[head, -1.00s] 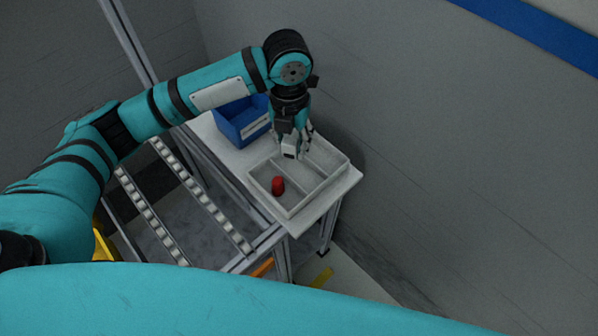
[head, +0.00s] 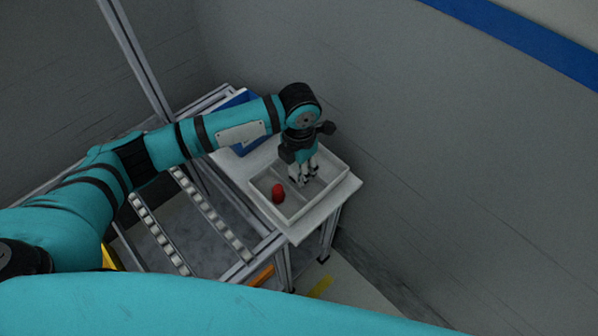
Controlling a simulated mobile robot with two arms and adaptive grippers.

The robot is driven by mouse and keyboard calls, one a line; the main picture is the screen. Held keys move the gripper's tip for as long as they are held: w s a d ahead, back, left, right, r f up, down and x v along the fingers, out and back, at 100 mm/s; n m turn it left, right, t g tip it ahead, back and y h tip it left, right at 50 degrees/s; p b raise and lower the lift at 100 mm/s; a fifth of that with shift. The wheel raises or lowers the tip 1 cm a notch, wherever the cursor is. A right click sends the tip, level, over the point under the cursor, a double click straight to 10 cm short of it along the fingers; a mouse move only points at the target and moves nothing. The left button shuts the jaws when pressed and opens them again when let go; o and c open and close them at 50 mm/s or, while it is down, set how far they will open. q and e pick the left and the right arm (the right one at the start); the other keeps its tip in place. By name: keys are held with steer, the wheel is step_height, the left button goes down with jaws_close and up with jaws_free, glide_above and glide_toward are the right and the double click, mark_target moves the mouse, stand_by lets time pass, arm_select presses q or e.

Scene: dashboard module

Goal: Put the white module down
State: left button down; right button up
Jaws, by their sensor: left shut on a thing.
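My left gripper (head: 304,179) points down into the light grey divided tray (head: 290,223), close to the divider. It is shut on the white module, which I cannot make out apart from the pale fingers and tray. I cannot tell whether the module touches the tray floor. My right gripper is not in view.
A red part (head: 278,193) stands in the tray's left compartment, near the gripper. A blue bin (head: 240,99) sits behind my forearm on the white table (head: 345,190). A roller rack (head: 210,215) lies left of the table, and a grey wall rises behind it.

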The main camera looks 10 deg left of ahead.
arm_select(q)
steer(key=shift+f, duration=1.05)
steer(key=shift+f, duration=0.2)
steer(key=c, duration=0.9)
jaws_free()
step_height(320, 180, up, 12)
steer(key=shift+r+b, duration=0.25)
steer(key=shift+b, duration=0.35)
